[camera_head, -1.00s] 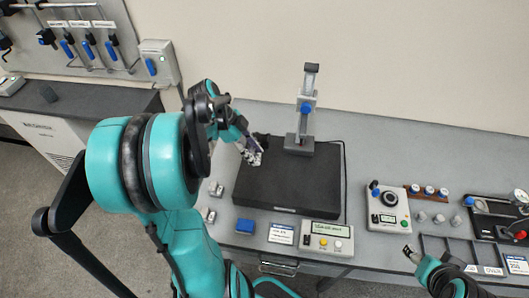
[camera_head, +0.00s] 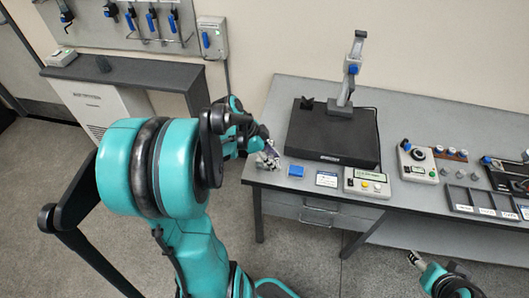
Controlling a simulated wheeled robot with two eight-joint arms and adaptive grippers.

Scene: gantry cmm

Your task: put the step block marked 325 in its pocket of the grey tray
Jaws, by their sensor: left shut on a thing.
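My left gripper (camera_head: 268,158) shows at the front left corner of the bench, left of the black plate. It is shut on a small silvery piece, apparently a step block; the fingers hide most of it and no marking is readable. The grey tray (camera_head: 472,210) is at the right of the bench, with dark pockets and white labels along its front; the label numbers are too small to read. My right gripper (camera_head: 414,258) is low at the right, in front of the bench and away from the tray; its opening is unclear.
A black plate (camera_head: 325,148) carries a height stand (camera_head: 350,75). A blue block (camera_head: 296,171), a card (camera_head: 327,179) and a display box (camera_head: 367,184) line the front edge. A dial unit (camera_head: 417,162) stands left of the tray. Open floor lies before the bench.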

